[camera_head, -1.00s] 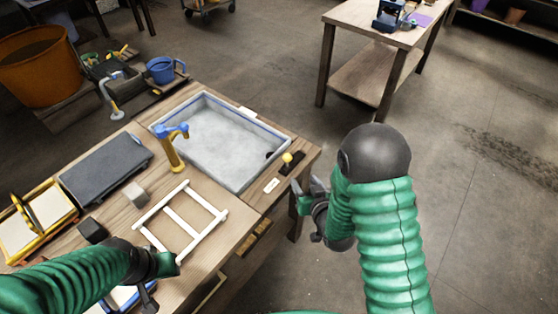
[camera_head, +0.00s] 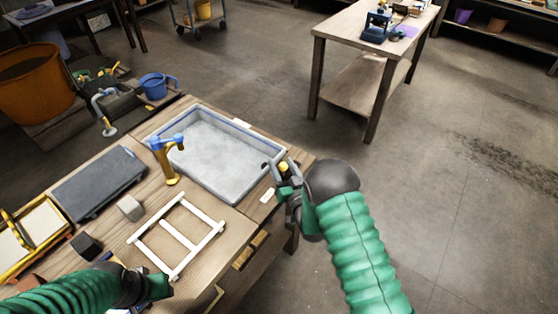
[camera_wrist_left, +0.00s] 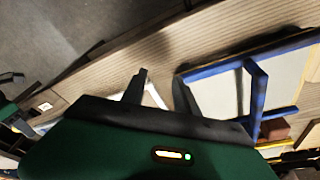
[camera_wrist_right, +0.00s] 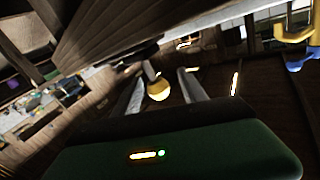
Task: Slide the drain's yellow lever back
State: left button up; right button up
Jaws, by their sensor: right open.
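The drain's yellow lever (camera_head: 283,167) has a round knob and stands by the right edge of the sink (camera_head: 215,150). My right gripper (camera_head: 279,172) is open, with its fingers at the lever. In the right wrist view the yellow knob (camera_wrist_right: 158,90) shows between the two open fingers (camera_wrist_right: 160,92), nearer the left one. I cannot tell whether they touch it. The lever's base is mostly hidden by the gripper in the head view.
The wooden bench holds a blue and yellow tap (camera_head: 168,160), a white ladder-like frame (camera_head: 177,235), a grey case (camera_head: 100,182) and a small grey block (camera_head: 131,208). A white label (camera_head: 267,195) lies beside the lever. Open floor lies right of the bench.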

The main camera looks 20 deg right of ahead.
jog(key=shift+w+d+f, duration=0.1)
jog(key=shift+w, duration=1.35)
jog(key=shift+c, duration=0.4)
grip_shut()
